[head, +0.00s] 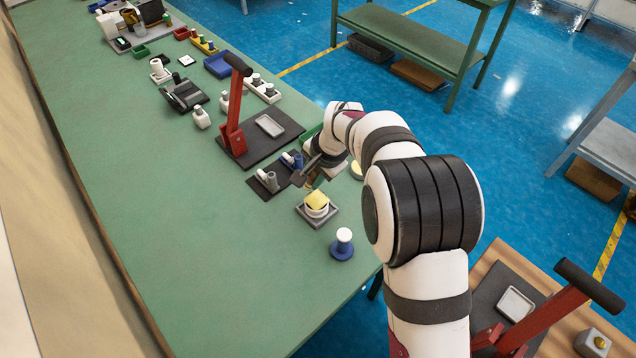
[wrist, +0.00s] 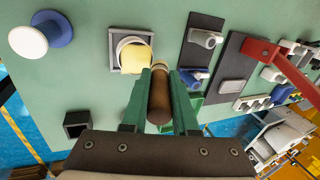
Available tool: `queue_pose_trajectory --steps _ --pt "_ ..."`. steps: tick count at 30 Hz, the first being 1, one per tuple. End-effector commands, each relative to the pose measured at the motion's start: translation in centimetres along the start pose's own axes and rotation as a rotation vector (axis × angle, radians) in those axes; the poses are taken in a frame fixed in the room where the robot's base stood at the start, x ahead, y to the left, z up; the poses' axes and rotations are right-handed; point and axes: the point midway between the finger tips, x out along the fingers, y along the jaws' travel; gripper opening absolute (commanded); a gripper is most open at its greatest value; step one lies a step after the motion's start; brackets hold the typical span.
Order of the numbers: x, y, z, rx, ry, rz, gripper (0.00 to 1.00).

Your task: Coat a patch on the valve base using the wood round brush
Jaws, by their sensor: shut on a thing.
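My gripper (wrist: 159,72) is shut on the brown wooden handle of the round brush (wrist: 158,100); the brush's tip is not clear. In the head view my gripper (head: 312,180) hangs over the table, just behind a white round dish with a yellow block on it (head: 317,199). The dish sits in a grey square holder (head: 304,211), and the yellow block also shows in the wrist view (wrist: 134,60), close to the fingertips. A blue round base with a white top (head: 342,246) stands nearer the front edge. I cannot tell for certain which part is the valve base.
Beyond stands a red lever press (head: 234,105) on a dark board. The table's left side is clear.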

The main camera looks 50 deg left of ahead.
Motion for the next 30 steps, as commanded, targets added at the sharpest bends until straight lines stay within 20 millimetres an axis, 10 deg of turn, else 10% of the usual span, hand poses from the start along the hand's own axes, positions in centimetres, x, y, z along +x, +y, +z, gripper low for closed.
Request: queue_pose_trajectory --steps 30 --pt "-6.3 -2.3 -0.2 0.000 0.002 -0.002 0.00"
